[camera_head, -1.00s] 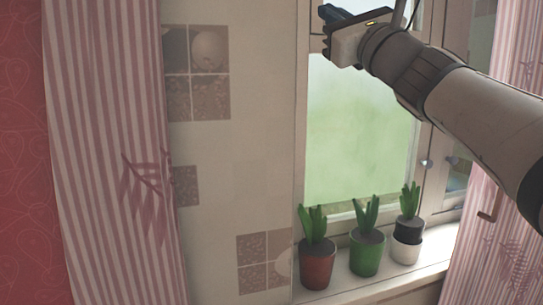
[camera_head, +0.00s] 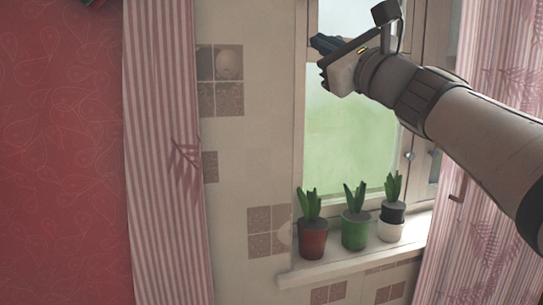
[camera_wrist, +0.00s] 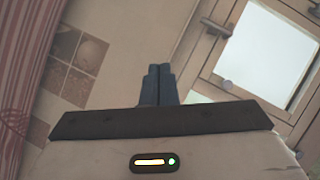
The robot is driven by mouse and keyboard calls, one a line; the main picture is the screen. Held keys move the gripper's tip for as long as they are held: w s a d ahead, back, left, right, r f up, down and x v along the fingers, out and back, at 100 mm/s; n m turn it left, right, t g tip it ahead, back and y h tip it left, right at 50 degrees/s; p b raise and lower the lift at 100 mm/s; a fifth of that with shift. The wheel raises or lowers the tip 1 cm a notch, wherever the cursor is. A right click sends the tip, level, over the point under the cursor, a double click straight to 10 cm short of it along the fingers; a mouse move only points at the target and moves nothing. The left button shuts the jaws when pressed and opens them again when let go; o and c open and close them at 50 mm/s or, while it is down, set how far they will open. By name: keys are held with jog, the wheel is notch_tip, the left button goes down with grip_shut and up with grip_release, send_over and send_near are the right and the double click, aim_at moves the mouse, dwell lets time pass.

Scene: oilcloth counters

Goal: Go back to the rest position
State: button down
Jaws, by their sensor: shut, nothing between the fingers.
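My gripper (camera_head: 322,42) is raised at the upper middle of the head view, in front of the window, with my arm reaching in from the right. In the wrist view its dark fingers (camera_wrist: 159,84) are side by side and shut, with nothing between them. It touches nothing that I can see.
A window (camera_head: 350,140) is behind my gripper. On the sill (camera_head: 345,263) below stand a red pot (camera_head: 313,240), a green pot (camera_head: 355,232) and a black-and-white pot (camera_head: 391,228), each with a plant. Striped curtains (camera_head: 165,150) hang at both sides. A red wall (camera_head: 60,160) is at left.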

jog(key=s+a+f+n+g+h+p, duration=0.25)
jog(key=f+n+g, duration=0.3)
jog(key=f, duration=0.55)
jog(key=s+a+f+n+g+h+p, duration=0.15)
jog(key=f+n+g+p, duration=0.25)
jog(key=f+n, duration=0.55)
jog(key=s+d+f+n+g+h+p, duration=0.3)
jog(key=s+d+f+n+h, duration=0.1)
jog(key=s+f, duration=0.3)
jog(key=s+d+f+n+g+h+p, duration=0.3)
jog(key=s+d+f, duration=0.3)
jog(key=f, duration=0.6)
jog(key=shift+s+n+g+h, duration=0.5)
jog(key=shift+n+g, duration=0.05)
jog(key=shift+n, duration=0.05)
jog(key=shift+d, duration=0.1)
